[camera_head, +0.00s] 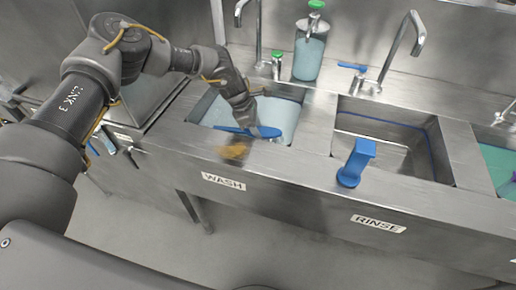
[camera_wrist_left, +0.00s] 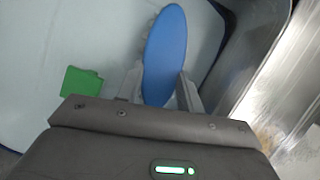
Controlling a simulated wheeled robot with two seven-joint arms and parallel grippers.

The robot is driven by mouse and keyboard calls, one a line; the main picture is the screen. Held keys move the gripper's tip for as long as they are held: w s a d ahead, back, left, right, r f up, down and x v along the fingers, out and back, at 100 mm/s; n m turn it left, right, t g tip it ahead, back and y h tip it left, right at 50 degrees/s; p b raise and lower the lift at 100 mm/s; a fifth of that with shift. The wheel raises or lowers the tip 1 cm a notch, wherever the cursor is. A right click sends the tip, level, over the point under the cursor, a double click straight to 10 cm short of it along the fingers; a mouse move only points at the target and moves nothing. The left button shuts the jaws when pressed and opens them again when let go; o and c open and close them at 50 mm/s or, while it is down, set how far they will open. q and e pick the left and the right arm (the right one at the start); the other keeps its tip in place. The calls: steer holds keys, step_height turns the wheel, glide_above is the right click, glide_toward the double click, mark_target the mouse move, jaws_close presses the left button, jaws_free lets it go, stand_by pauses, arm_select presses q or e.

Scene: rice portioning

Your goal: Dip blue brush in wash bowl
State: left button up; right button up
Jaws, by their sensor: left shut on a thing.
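The wash bowl (camera_head: 203,106) is the left sink above the WASH label, holding pale blue liquid. My left gripper (camera_head: 247,118) reaches down over it and is shut on the blue brush (camera_head: 232,130). The brush lies low across the front part of the bowl; I cannot tell whether it touches the liquid. In the left wrist view the brush (camera_wrist_left: 166,50) shows as a long blue oval between the two fingers (camera_wrist_left: 162,92). My right gripper is not in view.
A green piece (camera_wrist_left: 81,81) lies left of the brush in the wrist view. A brown smear (camera_head: 233,151) marks the front rim. A soap bottle (camera_head: 309,55) and faucet (camera_head: 405,45) stand behind.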

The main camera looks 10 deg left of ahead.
arm_select(q)
step_height(320, 180, up, 13)
steer(key=p, duration=0.7)
